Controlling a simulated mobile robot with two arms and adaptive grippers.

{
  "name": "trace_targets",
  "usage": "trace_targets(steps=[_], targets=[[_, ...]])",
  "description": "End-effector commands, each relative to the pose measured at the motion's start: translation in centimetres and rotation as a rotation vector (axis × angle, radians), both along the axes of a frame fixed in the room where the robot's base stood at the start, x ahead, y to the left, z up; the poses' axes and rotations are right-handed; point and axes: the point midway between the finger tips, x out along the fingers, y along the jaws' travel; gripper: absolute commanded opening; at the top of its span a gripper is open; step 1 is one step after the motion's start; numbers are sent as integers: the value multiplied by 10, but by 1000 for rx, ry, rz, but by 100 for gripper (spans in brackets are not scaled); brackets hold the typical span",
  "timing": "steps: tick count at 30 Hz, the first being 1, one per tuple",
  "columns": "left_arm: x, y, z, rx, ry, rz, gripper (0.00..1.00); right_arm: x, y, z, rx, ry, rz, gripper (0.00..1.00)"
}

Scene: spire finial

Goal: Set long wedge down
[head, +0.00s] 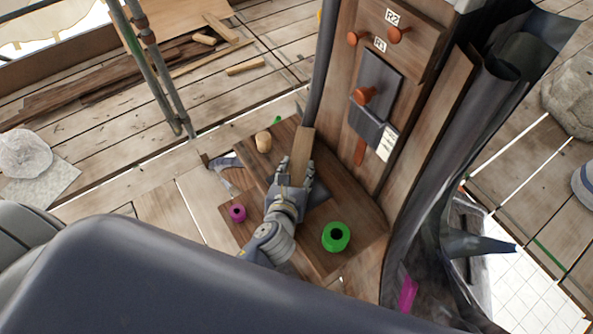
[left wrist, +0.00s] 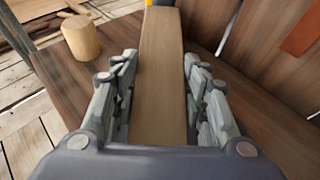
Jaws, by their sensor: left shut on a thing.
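The long wedge (head: 303,147) is a light-brown wooden bar. My left gripper (head: 297,176) is shut on it, and the wedge sticks out past the fingers toward the spire base. In the left wrist view the wedge (left wrist: 162,70) runs lengthwise between the two fingers (left wrist: 160,100), its far end pointing away. It is over the dark wooden ledge (head: 355,215); whether it touches the ledge I cannot tell. My right gripper does not show.
On the ledge are a short wooden cylinder (head: 264,141), a green ring-shaped roll (head: 336,236) and a smaller magenta roll (head: 237,212). The wooden spire panel with orange knobs (head: 365,95) rises behind at right. Loose planks (head: 245,67) lie on the decking.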

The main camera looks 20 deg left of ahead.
Motion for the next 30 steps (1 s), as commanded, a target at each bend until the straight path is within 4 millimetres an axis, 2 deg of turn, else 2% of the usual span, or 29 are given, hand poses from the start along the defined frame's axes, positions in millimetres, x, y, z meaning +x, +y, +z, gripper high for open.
trace_targets(steps=[4,9,10,12,23,26,30], targets=[[1,0,1,0,-4,-1,5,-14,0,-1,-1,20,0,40],[1,0,-1,1,-4,-1,5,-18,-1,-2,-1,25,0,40],[0,0,-1,1,-2,0,48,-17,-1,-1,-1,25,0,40],[0,0,-1,1,-2,0,61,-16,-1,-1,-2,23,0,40],[-1,0,0,0,-2,0,61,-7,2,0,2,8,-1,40],[-9,-1,3,2,-1,-1,61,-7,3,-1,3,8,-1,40],[-32,-4,12,-1,0,-2,61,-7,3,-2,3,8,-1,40]])
